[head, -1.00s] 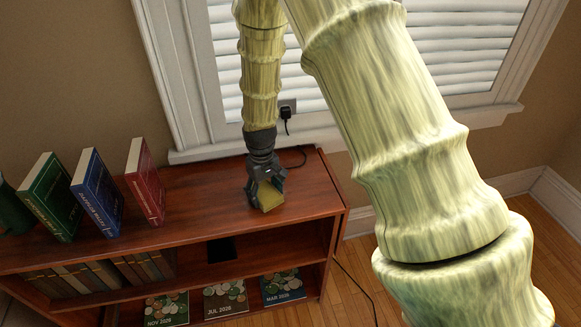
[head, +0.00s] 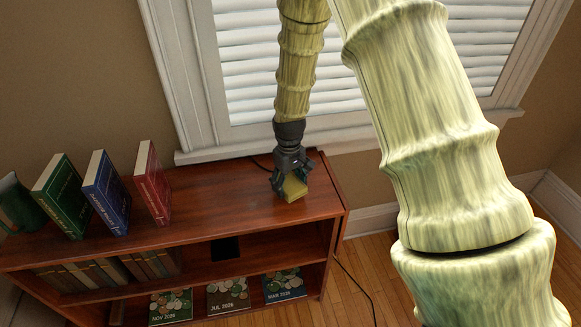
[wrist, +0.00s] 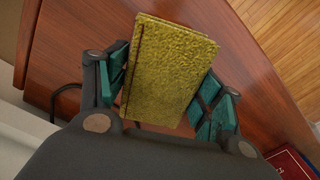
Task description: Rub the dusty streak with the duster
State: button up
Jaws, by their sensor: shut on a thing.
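My gripper (head: 288,184) is shut on the yellow duster (head: 296,188), a rough, block-shaped pad. In the wrist view the duster (wrist: 168,72) sits between the green finger pads and extends beyond them. My gripper points down at the right end of the reddish wooden bookcase top (head: 225,205). The duster is at or just above the wood; I cannot tell if it touches. I cannot make out the dusty streak in either view; the duster and gripper hide part of the wood.
Green (head: 62,196), blue (head: 106,192) and red (head: 152,182) books stand at the left of the top, beside a dark green mug (head: 18,205). A window (head: 280,70) is behind. The top's middle is clear. A cable (head: 355,285) hangs by the right side.

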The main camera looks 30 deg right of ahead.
jog(key=shift+r+p, duration=1.9)
jog(key=shift+r, duration=0.7)
